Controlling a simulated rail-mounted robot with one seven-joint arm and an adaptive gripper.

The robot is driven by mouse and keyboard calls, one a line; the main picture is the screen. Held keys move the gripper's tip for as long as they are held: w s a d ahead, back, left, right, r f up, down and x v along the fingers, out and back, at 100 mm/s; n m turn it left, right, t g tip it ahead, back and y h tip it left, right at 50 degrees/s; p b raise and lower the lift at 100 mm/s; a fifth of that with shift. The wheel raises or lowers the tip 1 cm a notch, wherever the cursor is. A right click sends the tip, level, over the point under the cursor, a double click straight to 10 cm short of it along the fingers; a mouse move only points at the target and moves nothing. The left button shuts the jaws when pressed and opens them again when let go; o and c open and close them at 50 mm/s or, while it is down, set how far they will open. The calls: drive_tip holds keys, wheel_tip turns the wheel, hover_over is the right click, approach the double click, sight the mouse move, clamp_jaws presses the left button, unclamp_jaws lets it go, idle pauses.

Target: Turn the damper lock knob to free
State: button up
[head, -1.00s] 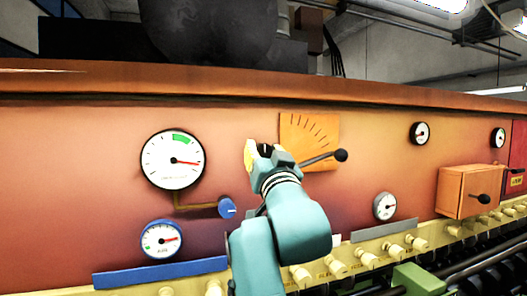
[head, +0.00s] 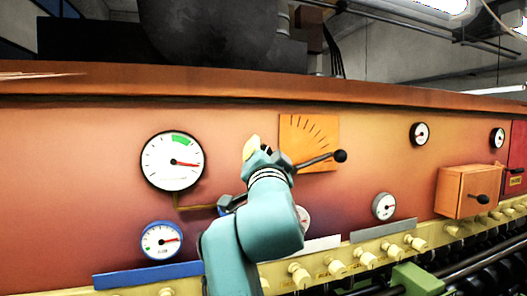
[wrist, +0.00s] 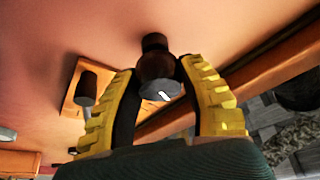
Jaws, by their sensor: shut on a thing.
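My gripper (head: 254,148) is at the orange-red panel, just left of the orange scale plate (head: 322,135) and its black-balled lever (head: 340,156). In the wrist view, the yellow-padded fingers of my gripper (wrist: 158,72) are shut on a dark round knob (wrist: 158,82), one finger on each side. I take it to be the damper lock knob. It has a short white mark on its face, and a dark stem behind it meets the panel. In the head view the knob is mostly hidden by my gripper. I cannot read any free or locked label.
The lever's scale plate (wrist: 75,100) lies close beside one finger in the wrist view. A large dial (head: 173,160) and a smaller dial (head: 161,240) are left of my arm. An orange box (head: 465,192) juts out at right. Cream knobs (head: 337,268) line the lower edge.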

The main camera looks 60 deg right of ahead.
drive_tip(key=m+g+p, duration=0.1)
drive_tip(key=m+g, duration=0.1)
drive_tip(key=m, duration=0.2)
drive_tip(key=shift+r+m, duration=0.1)
drive_tip(key=shift+m, duration=0.2)
drive_tip(key=m+g+y+p, duration=0.1)
drive_tip(key=m+p, duration=0.1)
drive_tip(key=m, duration=0.2)
drive_tip(key=shift+d, duration=0.1)
drive_tip(key=shift+m+g+y+p, duration=0.5)
drive_tip(key=shift+m+p, duration=0.35)
drive_tip(key=shift+m, duration=0.35)
drive_tip(key=shift+f+m+y+p, duration=0.3)
drive_tip(key=shift+m+y+p, duration=0.3)
drive_tip(key=shift+m, duration=0.6)
drive_tip(key=shift+f, duration=0.1)
drive_tip(key=o, duration=1.2)
